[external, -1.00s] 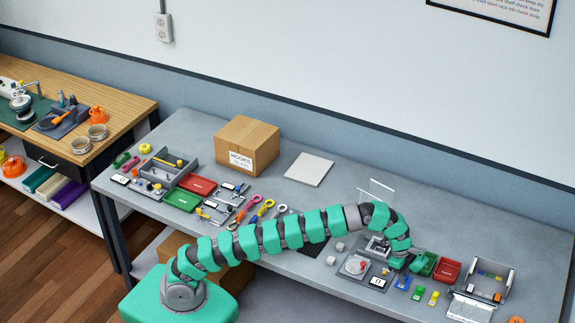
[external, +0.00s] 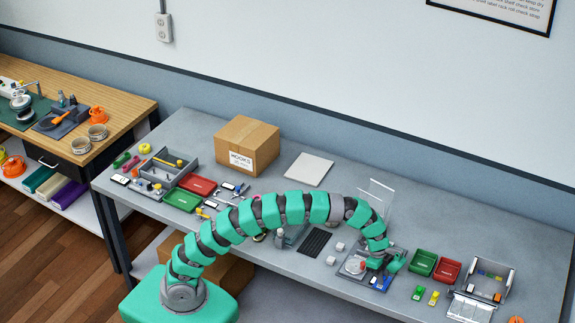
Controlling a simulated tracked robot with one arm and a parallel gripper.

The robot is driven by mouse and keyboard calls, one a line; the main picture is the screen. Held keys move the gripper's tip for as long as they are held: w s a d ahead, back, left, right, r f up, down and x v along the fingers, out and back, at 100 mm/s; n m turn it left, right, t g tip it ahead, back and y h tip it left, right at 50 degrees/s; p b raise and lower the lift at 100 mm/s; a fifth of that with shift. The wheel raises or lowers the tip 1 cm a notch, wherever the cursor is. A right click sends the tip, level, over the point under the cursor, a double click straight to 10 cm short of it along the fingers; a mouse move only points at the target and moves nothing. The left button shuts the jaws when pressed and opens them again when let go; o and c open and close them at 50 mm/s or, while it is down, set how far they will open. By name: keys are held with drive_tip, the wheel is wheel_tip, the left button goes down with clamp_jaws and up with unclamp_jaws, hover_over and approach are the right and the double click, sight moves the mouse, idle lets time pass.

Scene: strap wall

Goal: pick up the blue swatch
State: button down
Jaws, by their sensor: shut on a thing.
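The blue swatch (external: 386,283) is a small blue piece just below the end of my green arm, in front of the grey fixture. My gripper (external: 389,273) is shut on it, pointing down at the right part of the table. The fingertips are small and partly hidden by my wrist, so the exact grip is hard to see. I cannot tell how high the swatch is above the table. A green swatch (external: 418,293) and a yellow swatch (external: 434,297) lie to the right.
A green bin (external: 423,263) and a red bin (external: 447,270) stand right of my gripper. Beyond them is a grey tray (external: 490,278). A clear upright panel (external: 379,195) stands behind my wrist. White cubes (external: 332,261) lie to the left. A cardboard box (external: 247,145) is farther back.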

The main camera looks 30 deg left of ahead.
drive_tip(key=shift+s+a+r, duration=0.1)
drive_tip(key=shift+s+a, duration=0.55)
drive_tip(key=shift+a, duration=0.4)
drive_tip(key=shift+s+a+r, duration=0.15)
drive_tip(key=shift+s+a, duration=0.55)
drive_tip(key=shift+a, duration=0.4)
drive_tip(key=shift+s+a+r, duration=0.1)
drive_tip(key=shift+s+a, duration=0.55)
drive_tip(key=shift+a, duration=0.4)
